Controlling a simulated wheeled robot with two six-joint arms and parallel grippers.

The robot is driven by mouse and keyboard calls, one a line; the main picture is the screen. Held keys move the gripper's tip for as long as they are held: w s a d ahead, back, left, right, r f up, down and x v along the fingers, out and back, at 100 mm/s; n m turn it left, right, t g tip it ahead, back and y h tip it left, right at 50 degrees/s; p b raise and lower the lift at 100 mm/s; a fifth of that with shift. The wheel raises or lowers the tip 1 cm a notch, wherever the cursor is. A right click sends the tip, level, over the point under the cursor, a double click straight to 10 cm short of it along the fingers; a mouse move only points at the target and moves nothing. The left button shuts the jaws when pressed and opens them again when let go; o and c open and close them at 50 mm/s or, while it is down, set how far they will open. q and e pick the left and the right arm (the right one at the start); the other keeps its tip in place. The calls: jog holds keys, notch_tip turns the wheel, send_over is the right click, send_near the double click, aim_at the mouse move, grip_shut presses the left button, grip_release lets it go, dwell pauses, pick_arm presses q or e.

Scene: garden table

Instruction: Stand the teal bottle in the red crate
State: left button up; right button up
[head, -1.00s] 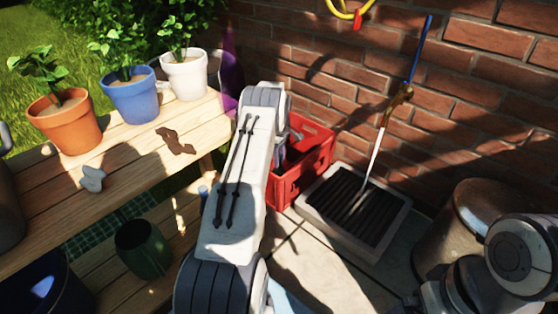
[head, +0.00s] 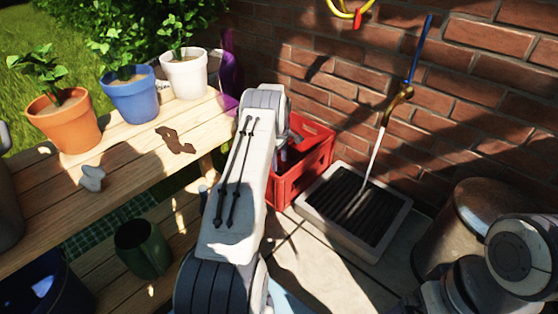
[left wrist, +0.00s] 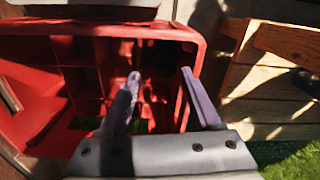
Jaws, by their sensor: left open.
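The red crate (head: 305,174) stands on the paving against the brick wall, partly hidden behind my left arm in the head view. Its divided compartments fill much of the left wrist view, where its red rim (left wrist: 178,30) shows. My left gripper (left wrist: 160,76) is open over the crate, with its two fingers apart and no object visible between them. In the head view my own arm mostly hides this gripper. I cannot pick out the teal bottle in either view; the compartments are dark. My right gripper is not in view.
The wooden bench (head: 52,198) at left holds three potted plants and a grey stone-like piece (head: 92,178). A dark green pot (head: 142,248) sits on its lower shelf.

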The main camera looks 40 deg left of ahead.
pick_arm(q)
jog(key=shift+r, duration=0.4)
notch_tip(320, 180, up, 12)
jog(key=p, duration=0.7)
jog(key=shift+r, duration=0.2)
